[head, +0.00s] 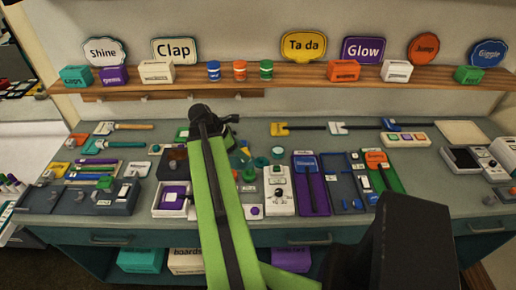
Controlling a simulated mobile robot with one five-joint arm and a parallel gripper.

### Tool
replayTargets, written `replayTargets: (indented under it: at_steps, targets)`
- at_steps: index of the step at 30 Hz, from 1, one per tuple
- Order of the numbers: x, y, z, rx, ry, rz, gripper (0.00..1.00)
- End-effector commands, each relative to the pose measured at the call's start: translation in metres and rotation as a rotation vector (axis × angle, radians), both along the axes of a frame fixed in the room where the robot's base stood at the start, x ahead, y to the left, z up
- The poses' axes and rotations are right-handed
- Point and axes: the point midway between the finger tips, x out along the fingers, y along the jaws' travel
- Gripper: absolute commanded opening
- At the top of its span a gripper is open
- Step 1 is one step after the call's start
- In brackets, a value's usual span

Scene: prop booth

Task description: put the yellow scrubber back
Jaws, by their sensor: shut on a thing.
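My green arm reaches up the middle of the head view to a dark joint (205,115) above the bench. My gripper and whatever is in it are hidden behind this arm. I cannot pick out the yellow scrubber for certain. A yellow-headed tool (280,128) with a dark handle lies at the back of the bench, right of my arm. A small yellow-orange block (60,169) sits at the left. I cannot tell whether either one is the scrubber.
The grey bench (270,236) is crowded with small devices and trays. A wooden shelf (300,77) above holds coloured boxes and cups. A white-headed tool (338,127) and a beige pad (461,132) lie at the back right. Bare bench shows along the back.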

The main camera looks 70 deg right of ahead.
Motion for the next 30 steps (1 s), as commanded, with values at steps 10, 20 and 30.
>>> replayTargets:
  at_steps: [10, 20, 30]
  targets:
    - [-0.064, -0.108, 0.022, 0.006, -0.009, 0.035, 0.17]
    - [-0.124, -0.173, 0.033, 0.001, -0.003, 0.082, 0.17]
    - [-0.068, -0.16, -0.011, 0.001, -0.003, 0.086, 0.17]
